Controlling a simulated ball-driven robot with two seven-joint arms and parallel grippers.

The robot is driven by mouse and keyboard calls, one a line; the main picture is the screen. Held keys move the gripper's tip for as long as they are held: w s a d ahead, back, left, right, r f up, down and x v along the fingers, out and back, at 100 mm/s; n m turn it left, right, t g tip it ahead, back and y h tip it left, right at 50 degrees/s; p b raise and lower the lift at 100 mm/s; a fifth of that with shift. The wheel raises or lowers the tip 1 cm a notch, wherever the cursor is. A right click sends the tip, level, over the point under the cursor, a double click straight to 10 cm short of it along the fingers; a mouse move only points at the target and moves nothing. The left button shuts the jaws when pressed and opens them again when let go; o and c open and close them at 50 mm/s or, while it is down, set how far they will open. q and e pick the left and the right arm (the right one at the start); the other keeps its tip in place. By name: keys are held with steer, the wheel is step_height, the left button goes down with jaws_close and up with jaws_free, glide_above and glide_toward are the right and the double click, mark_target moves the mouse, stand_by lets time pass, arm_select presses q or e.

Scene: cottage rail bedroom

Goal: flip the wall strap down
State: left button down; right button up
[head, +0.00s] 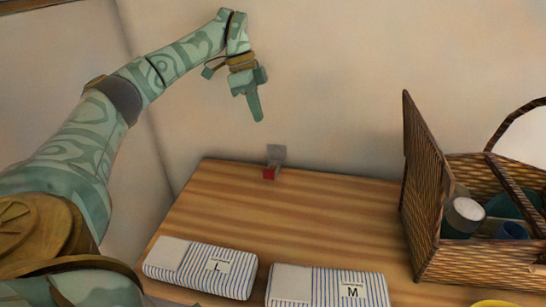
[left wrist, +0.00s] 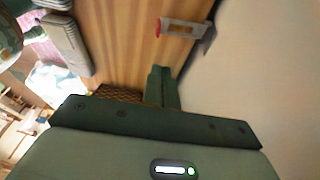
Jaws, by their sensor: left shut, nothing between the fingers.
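The wall strap (head: 269,173) is a small red-tipped piece on a grey wall plate (head: 276,153), low on the wall just above the back edge of the wooden table. In the left wrist view the strap (left wrist: 182,27) appears pale with a red end and sticks out from its grey plate (left wrist: 208,38). My left gripper (head: 257,117) is shut and empty, pointing down, above and slightly left of the strap and apart from it. Its shut fingers (left wrist: 163,76) also show in the left wrist view. My right gripper is not in view.
Striped packs marked L (head: 213,278) and M (head: 335,292) lie on the front of the table (head: 320,215). A wicker basket (head: 470,262) with a raised lid stands at right, holding cups. A yellow item (head: 495,303) is at the bottom right. The table's middle is clear.

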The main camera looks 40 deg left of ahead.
arm_select(q)
steer(key=x, duration=0.4)
steer(key=p+x, duration=0.1)
steer(key=x, duration=0.3)
steer(key=s+p+x, duration=0.1)
steer(key=x, duration=0.3)
steer(key=shift+w+a+f, duration=0.1)
steer(key=shift+a+f, duration=0.05)
steer(key=shift+f, duration=0.7)
steer(key=shift+f, duration=0.1)
